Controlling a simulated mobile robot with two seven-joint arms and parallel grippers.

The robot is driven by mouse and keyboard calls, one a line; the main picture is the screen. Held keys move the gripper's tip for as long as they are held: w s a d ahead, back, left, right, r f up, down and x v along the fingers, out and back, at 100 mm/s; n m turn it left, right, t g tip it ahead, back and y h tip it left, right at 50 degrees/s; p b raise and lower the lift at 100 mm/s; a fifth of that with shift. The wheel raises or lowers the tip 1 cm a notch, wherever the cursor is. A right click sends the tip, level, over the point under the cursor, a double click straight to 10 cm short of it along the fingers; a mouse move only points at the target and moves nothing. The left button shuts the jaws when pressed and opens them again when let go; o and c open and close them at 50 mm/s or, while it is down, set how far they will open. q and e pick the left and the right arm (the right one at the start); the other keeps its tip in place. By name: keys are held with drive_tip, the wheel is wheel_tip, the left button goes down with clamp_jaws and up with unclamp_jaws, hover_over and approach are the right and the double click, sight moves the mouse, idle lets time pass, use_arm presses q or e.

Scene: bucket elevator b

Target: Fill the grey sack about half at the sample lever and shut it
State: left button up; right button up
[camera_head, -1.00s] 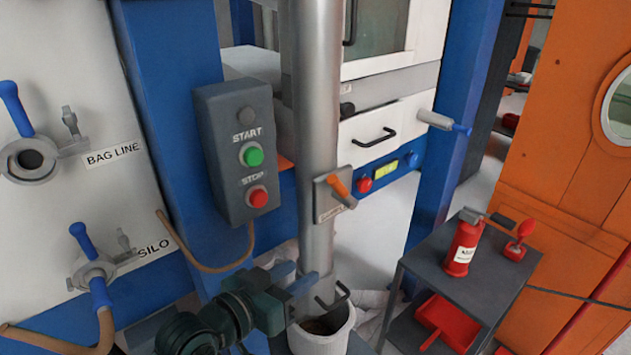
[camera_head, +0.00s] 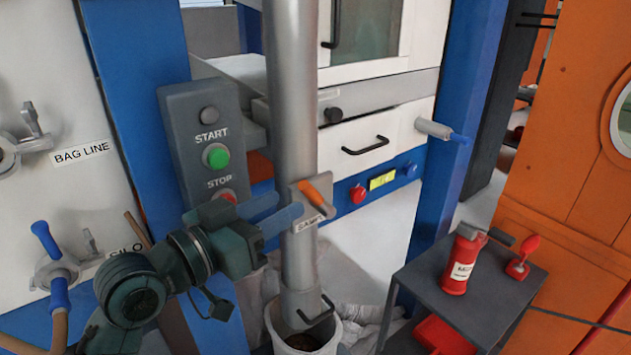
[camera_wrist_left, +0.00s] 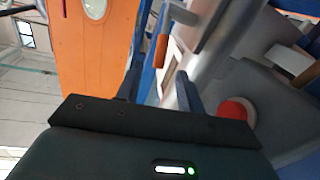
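The orange sample lever (camera_head: 312,193) sits on a small labelled plate on the grey vertical pipe (camera_head: 292,110). My left gripper (camera_head: 288,206) is at lever height, just left of it, with its two blue fingers apart and nothing visible between them. In the left wrist view the lever (camera_wrist_left: 161,50) shows beyond the open fingers, roughly in line with the gap. The pale grey sack (camera_head: 332,335) stands open under the pipe's lower end, with brown material inside. A dark handle shows at its mouth; its lower part is out of frame. My right gripper is not in view.
A control box (camera_head: 197,130) with start and stop buttons is close behind my left gripper, which partly covers the stop button. A dark side table (camera_head: 440,300) with a red bottle (camera_head: 461,262) stands at the right. Pale sacks lie behind the pipe.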

sight(317, 192)
use_arm(q)
drive_tip(key=x, duration=0.8)
drive_tip(key=shift+w+d+p, duration=0.2)
drive_tip(key=shift+d+p, duration=0.05)
drive_tip(key=shift+p, duration=0.1)
drive_tip(key=shift+f, duration=0.1)
clamp_jaws()
